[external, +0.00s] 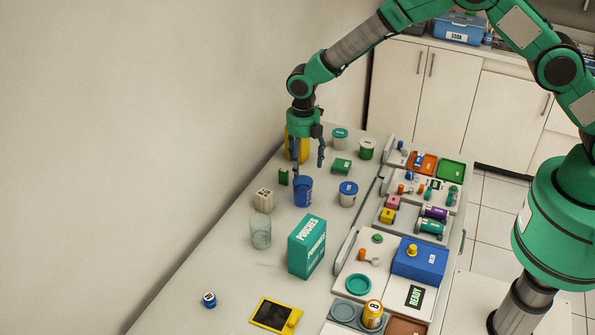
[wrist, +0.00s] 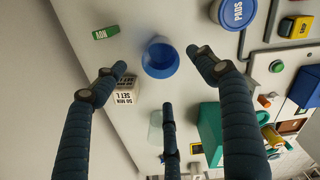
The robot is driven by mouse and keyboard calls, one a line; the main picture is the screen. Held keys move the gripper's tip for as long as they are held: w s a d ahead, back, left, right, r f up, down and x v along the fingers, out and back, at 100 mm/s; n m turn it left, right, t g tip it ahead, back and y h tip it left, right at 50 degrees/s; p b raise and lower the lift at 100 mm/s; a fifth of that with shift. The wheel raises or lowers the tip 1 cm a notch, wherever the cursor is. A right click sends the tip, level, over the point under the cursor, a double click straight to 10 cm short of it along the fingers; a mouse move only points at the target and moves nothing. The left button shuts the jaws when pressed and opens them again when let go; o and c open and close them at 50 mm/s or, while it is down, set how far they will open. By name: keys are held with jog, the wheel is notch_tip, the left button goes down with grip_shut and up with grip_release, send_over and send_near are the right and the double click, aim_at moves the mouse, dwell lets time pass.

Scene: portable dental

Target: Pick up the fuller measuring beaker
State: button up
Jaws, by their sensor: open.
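A blue-filled measuring beaker (external: 303,192) stands upright on the table, and its round blue top (wrist: 161,58) shows in the wrist view. A clear, pale beaker (external: 260,232) stands nearer the camera and to its left; it looks empty or nearly so. In the wrist view the clear beaker (wrist: 155,128) is partly hidden behind a finger. My gripper (external: 308,168) is open and empty, pointing down just above the blue-filled beaker. In the wrist view my gripper's spread fingers (wrist: 158,72) lie around the beaker's sides, apart from it as far as I can tell.
A white labelled block (external: 264,200), a small green block (external: 283,177) and a blue-lidded PADS tub (external: 348,194) stand close around the blue-filled beaker. A green POUCHES box (external: 307,246) is nearer the camera. Trays of small items line the right side. The front left table is mostly clear.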

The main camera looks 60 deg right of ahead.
aim_at(303, 195)
jog(key=shift+f, duration=4.3)
jog(key=shift+f, duration=2.6)
jog(key=c, duration=1.5)
